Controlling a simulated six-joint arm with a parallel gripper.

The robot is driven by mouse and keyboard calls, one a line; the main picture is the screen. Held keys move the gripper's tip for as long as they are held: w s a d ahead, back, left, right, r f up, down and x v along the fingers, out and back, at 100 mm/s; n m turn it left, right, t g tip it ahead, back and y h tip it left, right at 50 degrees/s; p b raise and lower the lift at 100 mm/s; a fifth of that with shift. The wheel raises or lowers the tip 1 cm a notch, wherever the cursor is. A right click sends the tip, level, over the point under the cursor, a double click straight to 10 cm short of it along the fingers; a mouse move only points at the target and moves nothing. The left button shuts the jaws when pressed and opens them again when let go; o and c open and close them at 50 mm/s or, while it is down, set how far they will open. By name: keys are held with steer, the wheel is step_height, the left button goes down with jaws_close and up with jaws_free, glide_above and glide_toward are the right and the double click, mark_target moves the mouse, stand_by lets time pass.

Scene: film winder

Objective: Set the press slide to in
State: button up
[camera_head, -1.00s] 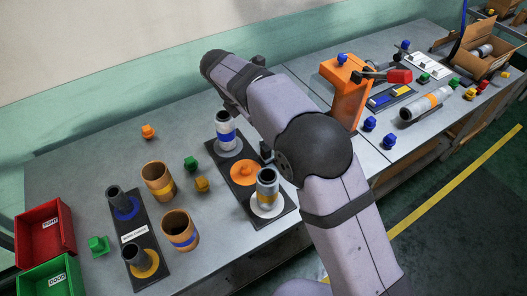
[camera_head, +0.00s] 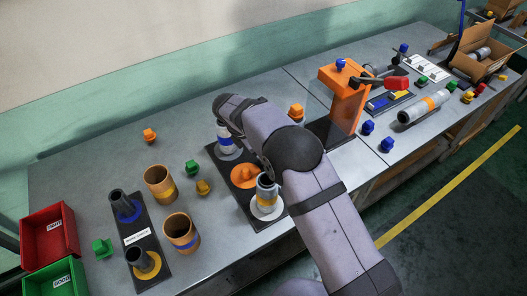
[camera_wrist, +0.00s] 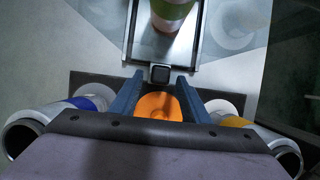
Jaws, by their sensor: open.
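In the wrist view, a pale tray with raised metal rails, which looks like the press slide (camera_wrist: 190,58), lies ahead of my gripper (camera_wrist: 160,80). A small dark square block (camera_wrist: 160,73) stands at its near end. The block appears between the blue fingertips; I cannot tell whether they touch it. My gripper is open. A cylinder (camera_wrist: 172,12) with green, pale and orange parts is on or above the tray, cut off by the frame. In the head view, my arm hides the gripper and the slide. The orange press (camera_head: 348,95) stands to the right.
A dark board (camera_head: 222,158) carries a blue-banded tube (camera_head: 226,142), a yellow-banded tube (camera_head: 266,192) and an orange disc (camera_head: 241,177). Cups, coloured knobs and two bins (camera_head: 50,235) stand left. An orange knob (camera_head: 297,112) is close behind my arm.

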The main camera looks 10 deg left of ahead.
steer(key=shift+x, duration=1.1)
jaws_close()
steer(key=w+d, duration=1.1)
steer(key=shift+w+d, duration=0.6)
steer(key=shift+r, duration=0.1)
steer(key=shift+w+d, duration=0.1)
